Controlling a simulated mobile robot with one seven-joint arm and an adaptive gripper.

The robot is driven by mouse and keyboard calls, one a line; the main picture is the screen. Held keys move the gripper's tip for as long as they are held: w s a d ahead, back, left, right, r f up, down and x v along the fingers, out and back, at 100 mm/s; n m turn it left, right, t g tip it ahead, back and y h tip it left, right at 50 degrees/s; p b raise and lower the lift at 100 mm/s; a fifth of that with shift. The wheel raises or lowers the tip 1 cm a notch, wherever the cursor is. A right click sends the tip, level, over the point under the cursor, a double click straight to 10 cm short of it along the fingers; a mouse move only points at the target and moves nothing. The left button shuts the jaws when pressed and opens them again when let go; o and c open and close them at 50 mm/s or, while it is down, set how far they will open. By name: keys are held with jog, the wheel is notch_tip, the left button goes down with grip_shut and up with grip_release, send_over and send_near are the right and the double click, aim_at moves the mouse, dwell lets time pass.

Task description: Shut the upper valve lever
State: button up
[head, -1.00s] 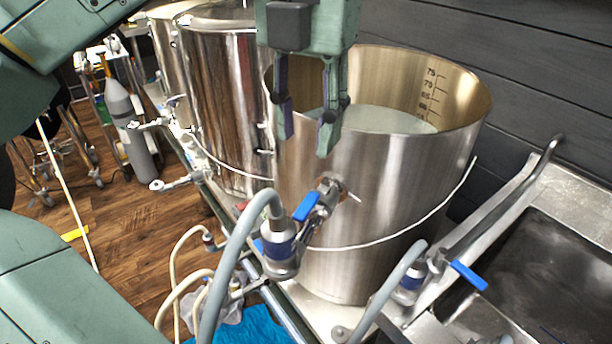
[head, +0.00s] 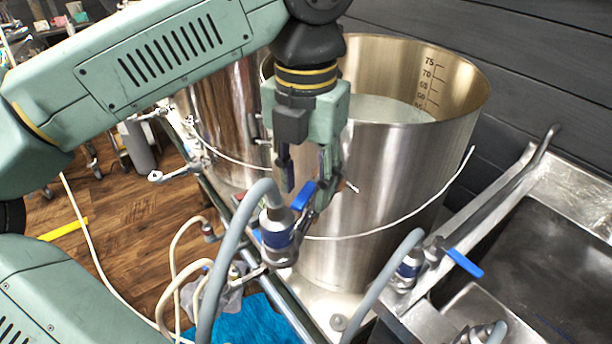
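The upper valve lever (head: 304,195) is a short blue handle on the metal valve at the front of the nearest steel kettle (head: 405,190). It slants up to the right, above a blue-banded hose coupling (head: 277,236). My gripper (head: 306,188) points down over the valve, in front of the kettle wall. Its two fingers are apart, with the lever's upper end showing between or just behind the tips. I cannot tell whether they touch it. The valve body is partly hidden behind the fingers and coupling.
A second blue lever (head: 464,263) sits on a valve by the steel sink (head: 545,240) at right. Grey hoses (head: 232,250) rise close to the upper valve. Another steel kettle (head: 225,110) stands behind. A blue cloth (head: 240,318) lies below.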

grip_shut()
dwell(0.7)
